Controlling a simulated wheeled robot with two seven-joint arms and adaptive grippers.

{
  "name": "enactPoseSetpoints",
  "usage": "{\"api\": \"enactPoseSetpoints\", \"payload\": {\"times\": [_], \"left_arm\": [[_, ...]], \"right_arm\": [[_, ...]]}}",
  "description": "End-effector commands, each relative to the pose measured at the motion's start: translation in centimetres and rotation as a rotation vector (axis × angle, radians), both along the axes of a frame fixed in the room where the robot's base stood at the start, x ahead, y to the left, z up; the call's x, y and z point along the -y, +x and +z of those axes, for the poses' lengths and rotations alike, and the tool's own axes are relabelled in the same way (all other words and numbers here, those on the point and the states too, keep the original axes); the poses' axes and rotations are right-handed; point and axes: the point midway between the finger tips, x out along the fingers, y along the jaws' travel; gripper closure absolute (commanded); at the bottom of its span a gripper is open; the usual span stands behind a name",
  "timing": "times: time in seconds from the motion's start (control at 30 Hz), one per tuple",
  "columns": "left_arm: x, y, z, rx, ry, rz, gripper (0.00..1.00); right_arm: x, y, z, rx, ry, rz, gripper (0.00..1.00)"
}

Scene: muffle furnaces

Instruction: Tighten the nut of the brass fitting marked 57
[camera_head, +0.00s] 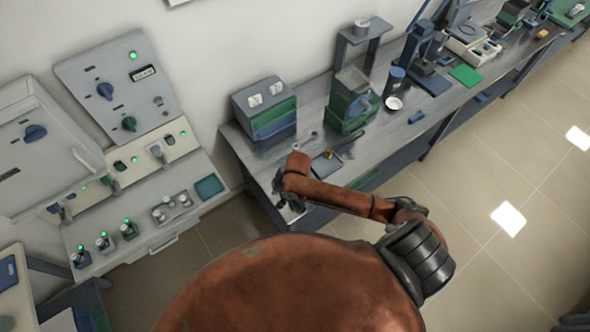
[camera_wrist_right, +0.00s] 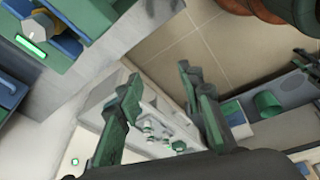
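A small brass-yellow piece (camera_head: 329,154) shows at a dark tray (camera_head: 324,165) on the grey bench. It may be the brass fitting, but no number can be read on it. In the right wrist view a dull yellow knob-like piece (camera_wrist_right: 37,27) sits on a green and blue block at the upper left, beside a glowing green strip. I cannot tell whether it is the fitting. My right gripper (camera_head: 286,203) hangs at the bench's near left edge, partly hidden by its arm. In the right wrist view its fingers (camera_wrist_right: 158,82) are spread, with nothing between them. My left gripper is not in view.
The bench (camera_head: 303,131) carries a blue-green box (camera_head: 266,118), a green container (camera_head: 349,112) and a white dish (camera_head: 394,103). A furnace panel (camera_head: 119,84) and a control shelf (camera_head: 145,214) with several small devices stand left. Tiled floor (camera_head: 478,178) lies open at the right.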

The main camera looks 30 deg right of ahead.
Motion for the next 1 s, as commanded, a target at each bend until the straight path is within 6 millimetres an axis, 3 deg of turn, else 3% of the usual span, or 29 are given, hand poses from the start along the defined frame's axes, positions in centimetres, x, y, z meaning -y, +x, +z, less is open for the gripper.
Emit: {"api": "enactPoseSetpoints", "payload": {"times": [0.03,0.2,0.33,0.5,0.67,1.0], "left_arm": [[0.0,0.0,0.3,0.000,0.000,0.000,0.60],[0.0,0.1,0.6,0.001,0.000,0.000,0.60],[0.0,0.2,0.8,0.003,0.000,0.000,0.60],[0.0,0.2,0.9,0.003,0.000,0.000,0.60],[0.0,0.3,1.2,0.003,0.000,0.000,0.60],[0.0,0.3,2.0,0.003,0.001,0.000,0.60]], "right_arm": [[1.3,1.7,1.2,0.000,-0.052,0.083,0.65],[5.9,4.6,4.0,-0.056,-0.178,0.292,0.65],[9.3,6.2,6.2,-0.094,-0.238,0.365,0.65],[11.6,7.0,7.8,-0.120,-0.269,0.399,0.65],[11.9,6.9,6.6,-0.127,-0.269,0.404,0.65],[11.9,6.9,1.6,-0.125,-0.270,0.403,0.65]]}}
